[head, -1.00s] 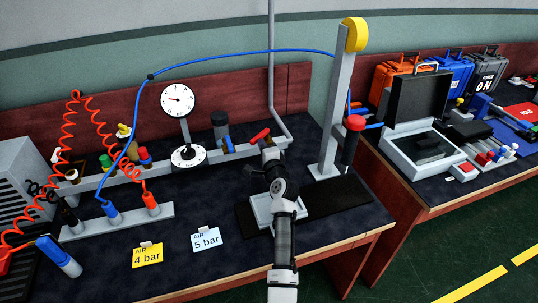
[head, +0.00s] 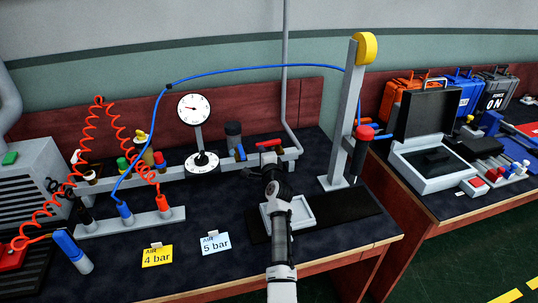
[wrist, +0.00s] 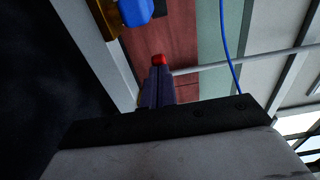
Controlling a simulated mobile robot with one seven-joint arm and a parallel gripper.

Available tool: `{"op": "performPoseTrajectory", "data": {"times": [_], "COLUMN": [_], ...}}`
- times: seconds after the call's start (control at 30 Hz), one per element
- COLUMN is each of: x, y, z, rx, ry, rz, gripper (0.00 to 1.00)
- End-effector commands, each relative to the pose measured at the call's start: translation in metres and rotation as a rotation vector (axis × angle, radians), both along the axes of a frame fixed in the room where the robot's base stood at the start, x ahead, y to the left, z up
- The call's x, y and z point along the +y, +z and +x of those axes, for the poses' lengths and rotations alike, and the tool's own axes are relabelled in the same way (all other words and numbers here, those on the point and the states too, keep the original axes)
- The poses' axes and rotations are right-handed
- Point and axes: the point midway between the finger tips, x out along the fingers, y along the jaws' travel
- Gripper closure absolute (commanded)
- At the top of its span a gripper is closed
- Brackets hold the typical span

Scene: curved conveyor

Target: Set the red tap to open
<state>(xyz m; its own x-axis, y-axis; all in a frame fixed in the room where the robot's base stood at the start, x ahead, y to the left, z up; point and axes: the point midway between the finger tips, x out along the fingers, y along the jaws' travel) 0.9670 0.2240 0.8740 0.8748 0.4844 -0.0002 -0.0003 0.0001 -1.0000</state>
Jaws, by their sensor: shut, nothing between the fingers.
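The red tap (head: 268,143) is a red lever on the grey air rail at the back of the bench. Its lever lies roughly along the rail. My gripper (head: 267,163) is just in front of and below it in the head view, partly hiding the rail there. In the wrist view my gripper's fingers (wrist: 157,85) are together with nothing between them. The red end of the tap (wrist: 158,59) shows just beyond the fingertips; I cannot tell whether they touch.
A blue tap (head: 239,153) sits left of the red one; a blue part also shows in the wrist view (wrist: 137,10). A gauge (head: 194,108) stands further left. A grey post (head: 344,125) with a red knob stands to the right. Cards reading 4 bar (head: 157,257) and 5 bar (head: 215,244) lie in front.

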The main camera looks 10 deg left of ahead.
Motion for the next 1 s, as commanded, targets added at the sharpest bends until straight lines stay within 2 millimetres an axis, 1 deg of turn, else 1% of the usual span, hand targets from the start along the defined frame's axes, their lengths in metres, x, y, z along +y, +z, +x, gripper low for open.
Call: {"op": "performPoseTrajectory", "data": {"times": [0.3,1.0], "x": [0.0091,0.0105], "y": [-0.0001,0.0016], "z": [0.0050,0.0060], "rx": [0.000,-0.002], "ry": [0.000,0.000], "rz": [0.000,0.001], "gripper": [1.00,1.00]}}
